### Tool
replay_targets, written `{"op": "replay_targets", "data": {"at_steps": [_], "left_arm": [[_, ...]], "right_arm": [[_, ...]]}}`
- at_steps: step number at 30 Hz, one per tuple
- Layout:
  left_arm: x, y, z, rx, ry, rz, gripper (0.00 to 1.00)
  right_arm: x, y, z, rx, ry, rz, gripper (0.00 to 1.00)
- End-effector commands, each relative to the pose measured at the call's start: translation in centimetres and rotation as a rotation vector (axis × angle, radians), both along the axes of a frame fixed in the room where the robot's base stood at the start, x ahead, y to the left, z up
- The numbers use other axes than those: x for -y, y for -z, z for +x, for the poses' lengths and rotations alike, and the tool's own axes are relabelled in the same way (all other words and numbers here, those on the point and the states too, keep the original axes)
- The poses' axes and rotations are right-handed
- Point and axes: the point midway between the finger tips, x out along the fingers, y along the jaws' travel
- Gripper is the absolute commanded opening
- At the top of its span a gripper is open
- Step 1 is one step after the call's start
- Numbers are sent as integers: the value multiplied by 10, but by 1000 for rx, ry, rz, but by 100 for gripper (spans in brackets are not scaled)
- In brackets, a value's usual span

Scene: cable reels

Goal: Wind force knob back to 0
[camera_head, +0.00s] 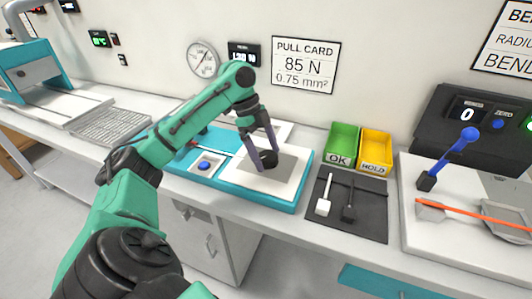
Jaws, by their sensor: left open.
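A black knob (270,159) stands on the white top of a teal-edged machine (288,197) on the bench. My left gripper (264,156) points down at the knob. Its fingers are open, one on the near left side of the knob and one at its far right. I cannot tell whether they touch it. The gripper partly hides the knob, so its setting is not readable. A round gauge (202,60) and a small dark display (244,53) are on the wall behind; the display's digits are hard to read. My right gripper is not in view.
A blue button (204,166) sits left of the knob. A green OK bin (341,146) and yellow HOLD bin (376,150) stand to the right, behind a dark mat (364,218) with two tools. A blue-handled lever (452,155) is farther right. A PULL CARD sign (305,65) reads 85 N.

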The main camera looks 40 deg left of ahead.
Motion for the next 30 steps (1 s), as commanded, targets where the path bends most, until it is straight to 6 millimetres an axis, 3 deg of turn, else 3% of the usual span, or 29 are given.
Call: {"op": "replay_targets", "data": {"at_steps": [2, 9, 20, 30], "left_arm": [[0, 0, 0, 0, 0, 0, 95], [0, 0, 0, 0, 0, 0, 10], [0, 0, -1, -1, -46, 1, 10], [0, 1, -2, 2, -265, 2, 10]], "right_arm": [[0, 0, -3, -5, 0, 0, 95], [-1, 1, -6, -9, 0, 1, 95], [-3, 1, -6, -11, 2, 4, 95], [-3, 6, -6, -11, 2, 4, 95]]}}
